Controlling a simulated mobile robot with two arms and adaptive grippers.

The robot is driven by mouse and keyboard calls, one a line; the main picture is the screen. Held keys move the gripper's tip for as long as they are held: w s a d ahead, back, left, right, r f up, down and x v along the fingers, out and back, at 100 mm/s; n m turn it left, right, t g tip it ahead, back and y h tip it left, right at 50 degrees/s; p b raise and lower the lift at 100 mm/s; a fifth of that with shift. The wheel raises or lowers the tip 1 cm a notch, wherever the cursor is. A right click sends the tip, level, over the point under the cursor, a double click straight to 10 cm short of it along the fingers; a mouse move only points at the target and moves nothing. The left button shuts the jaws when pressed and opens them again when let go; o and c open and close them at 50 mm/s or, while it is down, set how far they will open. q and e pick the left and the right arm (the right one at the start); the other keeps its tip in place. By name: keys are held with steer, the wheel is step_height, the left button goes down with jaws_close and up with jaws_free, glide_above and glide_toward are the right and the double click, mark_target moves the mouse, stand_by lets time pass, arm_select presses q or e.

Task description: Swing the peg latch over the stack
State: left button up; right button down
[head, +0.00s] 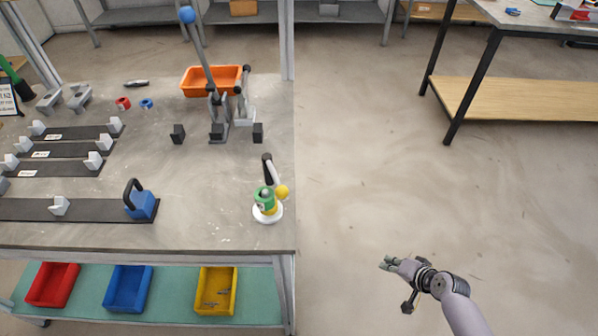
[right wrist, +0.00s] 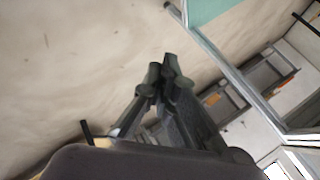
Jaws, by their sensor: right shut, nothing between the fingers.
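A small stack (head: 265,203) of green and yellow parts stands on a round white base (head: 268,216) near the right front edge of the workbench. A peg latch with a black grip (head: 267,160) stands up behind the stack, tilted, with a yellow ball at the stack's right side. Whether the latch lies over the stack is hard to tell at this size. My right gripper (head: 387,264) is off the bench to the right, above the floor, far from the stack. In the right wrist view its fingertips (right wrist: 168,72) are together and empty. My left gripper is not in view.
The workbench (head: 200,225) holds dark rails at left, a blue block with a black handle (head: 140,201), upright toggle levers (head: 217,108) and an orange bin (head: 213,79) at the back. Bench surface around the stack is clear. Open floor (head: 380,160) lies to the right.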

mark_target(274, 176)
steer(key=w+a+r+t+y, duration=0.1)
steer(key=w+a+r+y, duration=0.15)
steer(key=r, duration=0.65)
steer(key=w+a+r+y, duration=0.1)
steer(key=a+r+y, duration=0.15)
steer(key=r, duration=0.65)
steer(key=w+a+r+t+y, duration=0.1)
steer(key=w+a+r+y, duration=0.15)
steer(key=r, duration=0.75)
steer(key=s+a+r+n+g+y, duration=0.1)
steer(key=s+a+r+n+y, duration=0.15)
steer(key=r, duration=0.35)
steer(key=s+a+r+n+g+y, duration=0.1)
steer(key=s+a+r, duration=0.25)
steer(key=r, duration=0.25)
steer(key=w+a+f+p, duration=0.1)
steer(key=w+a+p, duration=0.1)
steer(key=a, duration=1)
steer(key=shift+f+p, duration=0.4)
steer(key=shift+p, duration=0.35)
